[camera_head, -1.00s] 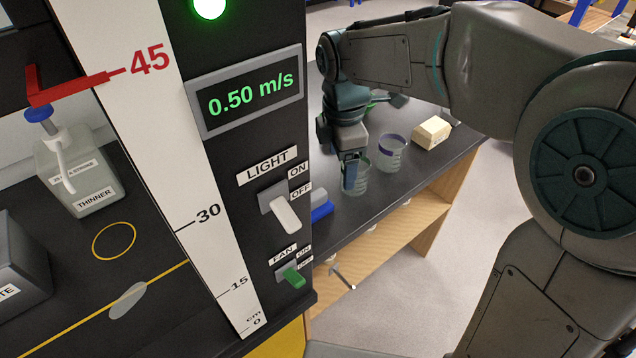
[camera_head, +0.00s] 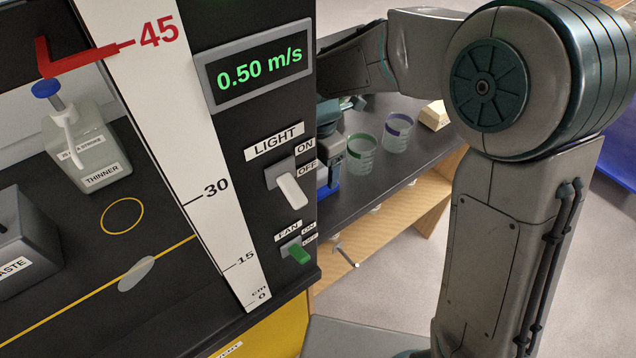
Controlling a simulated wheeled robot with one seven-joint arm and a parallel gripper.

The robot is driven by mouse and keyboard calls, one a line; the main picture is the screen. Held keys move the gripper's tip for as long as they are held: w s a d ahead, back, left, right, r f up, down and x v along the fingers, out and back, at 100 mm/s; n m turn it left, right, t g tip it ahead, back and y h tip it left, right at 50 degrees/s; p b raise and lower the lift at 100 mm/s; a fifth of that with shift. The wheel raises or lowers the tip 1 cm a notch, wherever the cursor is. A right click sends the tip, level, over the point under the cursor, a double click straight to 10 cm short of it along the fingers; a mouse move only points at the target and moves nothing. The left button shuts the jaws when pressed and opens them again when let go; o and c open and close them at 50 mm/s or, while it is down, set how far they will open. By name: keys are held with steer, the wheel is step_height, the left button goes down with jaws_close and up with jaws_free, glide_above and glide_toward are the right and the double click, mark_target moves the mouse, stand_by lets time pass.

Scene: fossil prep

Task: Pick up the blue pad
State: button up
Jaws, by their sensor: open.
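The blue pad (camera_head: 327,191) shows as a small blue patch on the dark bench, just right of the black panel's edge. The panel hides its left part. My gripper (camera_head: 326,168) points down at the pad, with its visible part just above or against it. The panel also covers part of the gripper, so the gap between the fingers and any contact with the pad cannot be made out. Nothing is seen held in it.
Two clear beakers, one with a green band (camera_head: 361,153) and one with a purple band (camera_head: 397,132), stand close to the right of my gripper. A pale block (camera_head: 434,115) lies beyond them. The black panel (camera_head: 262,150) with light and fan switches stands close on the left.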

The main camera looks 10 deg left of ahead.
steer(key=f, duration=0.4)
steer(key=shift+s+f, duration=0.25)
steer(key=shift+f, duration=0.05)
steer(key=c, duration=1.1)
steer(key=shift+o, duration=0.2)
steer(key=shift+r, duration=0.1)
steer(key=shift+r, duration=0.5)
step_height(320, 180, up, 3)
steer(key=d+r, duration=0.7)
steer(key=d, duration=0.4)
steer(key=shift+s+d+b, duration=0.35)
steer(key=shift+s+b, duration=0.05)
steer(key=shift+s, duration=0.05)
